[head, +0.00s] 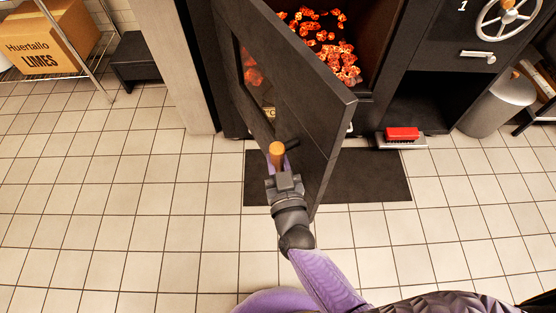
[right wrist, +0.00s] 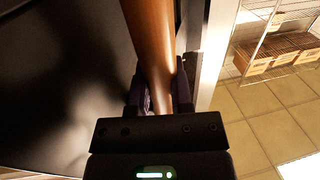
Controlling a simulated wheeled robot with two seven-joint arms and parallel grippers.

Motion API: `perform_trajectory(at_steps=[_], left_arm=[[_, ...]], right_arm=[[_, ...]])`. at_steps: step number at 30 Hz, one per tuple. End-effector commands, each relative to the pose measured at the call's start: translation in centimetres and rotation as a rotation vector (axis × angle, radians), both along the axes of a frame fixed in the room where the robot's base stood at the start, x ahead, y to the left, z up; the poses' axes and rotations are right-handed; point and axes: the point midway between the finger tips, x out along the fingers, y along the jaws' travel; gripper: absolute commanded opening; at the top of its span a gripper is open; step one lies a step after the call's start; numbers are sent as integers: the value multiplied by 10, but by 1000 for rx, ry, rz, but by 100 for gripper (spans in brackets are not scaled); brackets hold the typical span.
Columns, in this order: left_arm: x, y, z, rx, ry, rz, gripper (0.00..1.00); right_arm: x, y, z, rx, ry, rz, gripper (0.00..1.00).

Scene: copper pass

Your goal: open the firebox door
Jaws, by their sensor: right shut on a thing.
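The firebox door (head: 310,100) is a dark panel with a glass window, standing swung out from the firebox (head: 345,25). Glowing orange coals (head: 338,62) show inside behind it. The door's wooden handle (head: 277,152) is on its outer face. My right gripper (head: 280,168) is shut on this handle. In the right wrist view the brown handle (right wrist: 152,45) runs up from between the fingers of the gripper (right wrist: 160,95). My left gripper is not in view.
A dark mat (head: 370,178) lies on the tiled floor below the door. A red brush (head: 402,134) rests on a grey piece at right. A metal bin (head: 497,105) stands further right. A lime box (head: 48,40) sits on a rack at left.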

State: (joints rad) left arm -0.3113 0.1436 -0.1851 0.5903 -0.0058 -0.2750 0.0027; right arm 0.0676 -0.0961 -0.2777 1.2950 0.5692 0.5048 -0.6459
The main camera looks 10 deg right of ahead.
Motion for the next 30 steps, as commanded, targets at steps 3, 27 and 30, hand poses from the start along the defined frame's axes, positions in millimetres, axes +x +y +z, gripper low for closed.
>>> perform_trajectory(at_steps=[3, 27, 30], left_arm=[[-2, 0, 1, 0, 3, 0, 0], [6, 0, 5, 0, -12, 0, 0], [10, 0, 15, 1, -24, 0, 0]], right_arm=[[0, 0, 0, -1, 0, 0, 0], [-11, 0, 2, 0, 2, -1, 60], [-36, 0, 5, -1, 1, 0, 60]])
